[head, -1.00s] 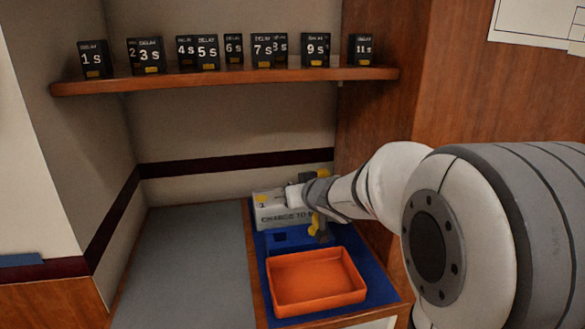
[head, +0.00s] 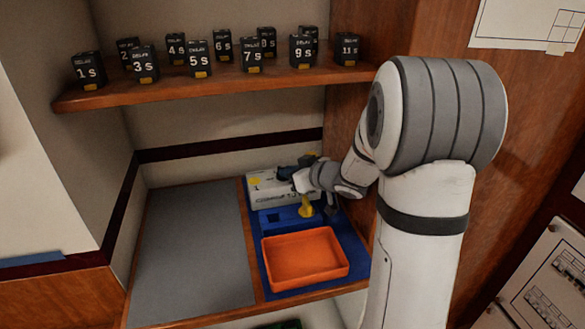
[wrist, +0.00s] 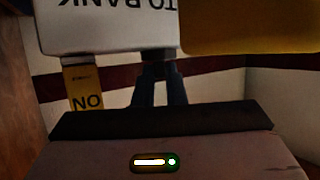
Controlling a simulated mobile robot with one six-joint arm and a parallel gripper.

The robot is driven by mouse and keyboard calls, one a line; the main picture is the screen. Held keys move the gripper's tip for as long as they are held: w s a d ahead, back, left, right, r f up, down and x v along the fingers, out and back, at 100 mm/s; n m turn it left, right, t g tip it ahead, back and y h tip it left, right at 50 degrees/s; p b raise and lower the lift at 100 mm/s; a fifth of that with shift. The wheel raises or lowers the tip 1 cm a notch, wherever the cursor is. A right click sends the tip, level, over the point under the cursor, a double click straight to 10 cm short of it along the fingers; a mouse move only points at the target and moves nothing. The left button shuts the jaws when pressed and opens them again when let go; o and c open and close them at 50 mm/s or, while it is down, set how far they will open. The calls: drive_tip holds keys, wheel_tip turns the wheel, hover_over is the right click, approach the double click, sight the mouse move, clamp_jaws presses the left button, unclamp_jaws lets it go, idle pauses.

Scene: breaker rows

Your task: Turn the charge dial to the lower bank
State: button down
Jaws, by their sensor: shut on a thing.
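The charge box (head: 268,192) is a pale grey unit at the back of the blue mat, with a yellow patch on top. In the wrist view its white face (wrist: 105,25) reads "TO BANK" upside down. My gripper (wrist: 159,72) has its dark fingers close together against the lower edge of that face. It is shut on a small part there, seemingly the charge dial, which the fingers mostly hide. In the head view my gripper (head: 292,174) is at the box's right side. Which way the dial points cannot be seen.
An orange tray (head: 346,268) sits on the blue mat (head: 262,278) in front of the box. A blue block (head: 280,221) lies between them. Several black delay modules stand on the wooden shelf (head: 150,92) above. The grey surface (head: 190,245) at left is clear.

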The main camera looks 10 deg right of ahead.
drive_tip(key=shift+r, duration=0.2)
drive_tip(key=c, duration=1.5)
unclamp_jaws()
drive_tip(key=shift+f, duration=0.1)
wheel_tip(320, 180, up, 10)
drive_tip(key=p, duration=0.3)
